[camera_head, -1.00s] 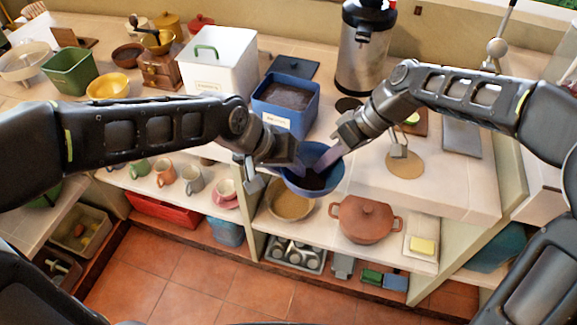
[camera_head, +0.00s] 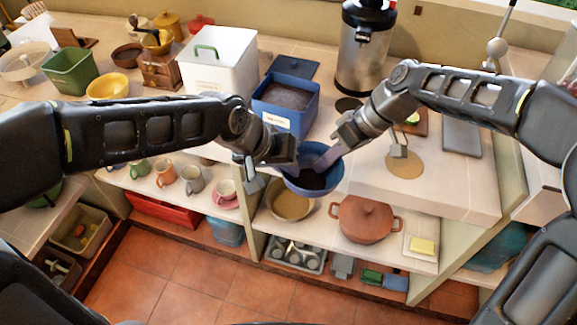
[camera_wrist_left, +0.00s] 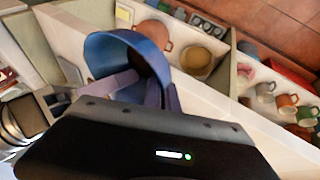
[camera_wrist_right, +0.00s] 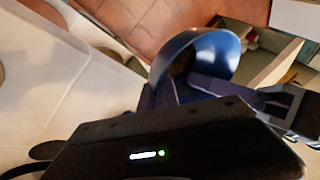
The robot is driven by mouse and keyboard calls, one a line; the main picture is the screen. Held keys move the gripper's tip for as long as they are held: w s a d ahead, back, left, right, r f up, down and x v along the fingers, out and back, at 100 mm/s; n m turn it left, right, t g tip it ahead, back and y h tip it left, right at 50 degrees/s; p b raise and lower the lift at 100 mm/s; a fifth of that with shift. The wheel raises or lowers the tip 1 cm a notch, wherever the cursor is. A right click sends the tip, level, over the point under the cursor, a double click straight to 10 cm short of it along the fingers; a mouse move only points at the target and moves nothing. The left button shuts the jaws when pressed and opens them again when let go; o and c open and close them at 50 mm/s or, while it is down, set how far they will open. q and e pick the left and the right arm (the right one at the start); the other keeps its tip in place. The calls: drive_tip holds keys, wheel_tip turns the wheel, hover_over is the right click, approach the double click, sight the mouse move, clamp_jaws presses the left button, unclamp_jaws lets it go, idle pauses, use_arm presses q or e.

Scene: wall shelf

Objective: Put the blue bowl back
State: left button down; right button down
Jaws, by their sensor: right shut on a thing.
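The blue bowl (camera_head: 332,184) is held in the air in front of the counter edge, above the upper shelf, with something dark inside. My right gripper (camera_head: 328,158) reaches in from the right and is shut on its rim. The bowl also shows in the right wrist view (camera_wrist_right: 222,48), with the fingers at its near side. My left gripper (camera_head: 288,166) is at the bowl's left rim. In the left wrist view, its fingers are by the near wall of the bowl (camera_wrist_left: 105,48). Whether they grip it is unclear.
Below the bowl, the shelf (camera_head: 415,258) holds a tan bowl (camera_head: 290,206) and a terracotta pot (camera_head: 362,221). Mugs (camera_head: 192,180) stand to the left. A blue bin (camera_head: 284,120) with dark contents stands on the counter (camera_head: 450,184) just behind.

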idle(0.7)
drive_tip(key=c, duration=1.5)
unclamp_jaws()
drive_tip(key=v, duration=1.2)
